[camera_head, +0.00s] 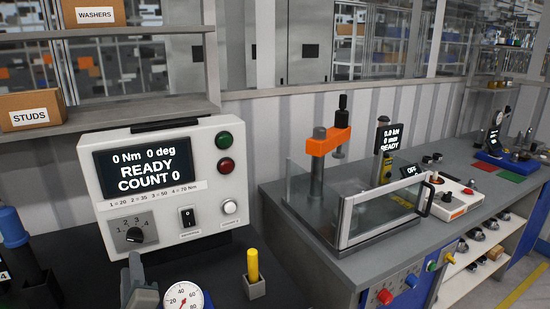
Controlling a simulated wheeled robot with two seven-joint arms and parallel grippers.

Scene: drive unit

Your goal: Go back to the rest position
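My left gripper (138,284) shows only in part at the bottom edge, a grey finger pointing up in front of the torque controller (165,185). Its fingertips are not clear enough to tell whether it is open or shut, and I see nothing held in it. My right gripper is not in view. The controller is a white box whose screen reads "0 Nm 0 deg READY COUNT 0". Its selector knob (134,235) sits below the screen.
A round dial gauge (183,297) and a yellow-handled tool in a grey holder (254,287) stand close right of the gripper. A blue-topped tool (12,226) stands left. A press with an orange head (328,141) and clear guard occupies the right bench.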

